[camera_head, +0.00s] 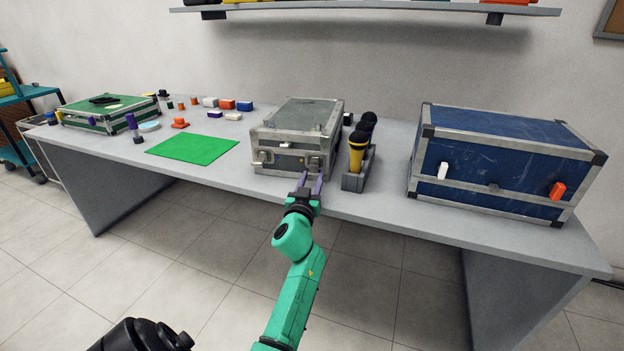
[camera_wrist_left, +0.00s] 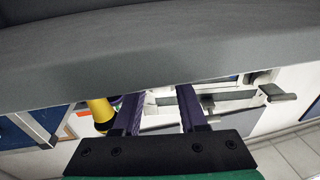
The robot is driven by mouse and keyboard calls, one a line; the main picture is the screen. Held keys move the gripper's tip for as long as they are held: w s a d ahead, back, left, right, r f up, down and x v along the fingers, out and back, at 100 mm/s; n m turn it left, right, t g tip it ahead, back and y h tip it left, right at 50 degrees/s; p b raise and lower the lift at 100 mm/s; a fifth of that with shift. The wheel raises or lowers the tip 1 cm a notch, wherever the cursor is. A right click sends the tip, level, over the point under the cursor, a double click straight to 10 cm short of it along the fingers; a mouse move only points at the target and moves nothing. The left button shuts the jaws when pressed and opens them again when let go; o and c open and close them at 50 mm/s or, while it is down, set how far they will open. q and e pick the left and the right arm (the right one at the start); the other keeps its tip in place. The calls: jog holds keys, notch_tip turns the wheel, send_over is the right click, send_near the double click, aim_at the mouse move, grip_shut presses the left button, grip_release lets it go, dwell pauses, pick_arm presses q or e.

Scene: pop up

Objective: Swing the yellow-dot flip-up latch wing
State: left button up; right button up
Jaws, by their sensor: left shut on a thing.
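The grey metal-edged case (camera_head: 305,117) stands closed near the table's front edge. On its front are a left latch (camera_head: 262,156) and a right latch (camera_head: 314,161); no yellow dot can be made out on either. My left gripper (camera_head: 311,177) is at the right latch, its purple fingers pointing at the case front. It is shut on the latch wing, which the fingers mostly hide. In the left wrist view the gripper (camera_wrist_left: 160,95) shows with its fingers apart, and the other latch (camera_wrist_left: 274,91) sticks out to the right. My right gripper is not in view.
A holder (camera_head: 354,180) with black and yellow microphones (camera_head: 357,150) stands close to the right of the case. A blue case (camera_head: 497,163) is farther right. A green mat (camera_head: 192,149) and a green case (camera_head: 108,112) lie to the left, with several small blocks behind.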

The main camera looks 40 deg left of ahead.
pick_arm(q)
jog(key=shift+s+d+r, duration=0.25)
jog(key=shift+s+r, duration=0.1)
jog(key=shift+r, duration=0.1)
jog(key=shift+s+r+p, duration=0.1)
jog(key=shift+p, duration=0.3)
jog(key=shift+s+d+r, duration=0.1)
jog(key=shift+s, duration=0.05)
jog(key=shift+s+d, duration=0.1)
jog(key=shift+s, duration=0.05)
jog(key=shift+s+d+r+p, duration=0.1)
jog(key=shift+s+r+p, duration=0.1)
jog(key=shift+p, duration=0.3)
jog(key=shift+s+d+r, duration=0.1)
jog(key=shift+s+d, duration=0.1)
jog(key=shift+s, duration=0.1)
grip_shut()
jog(key=shift+s+d+r+p, duration=0.15)
jog(key=shift+s+p, duration=0.1)
jog(key=shift+p, duration=0.2)
jog(key=shift+s, duration=0.1)
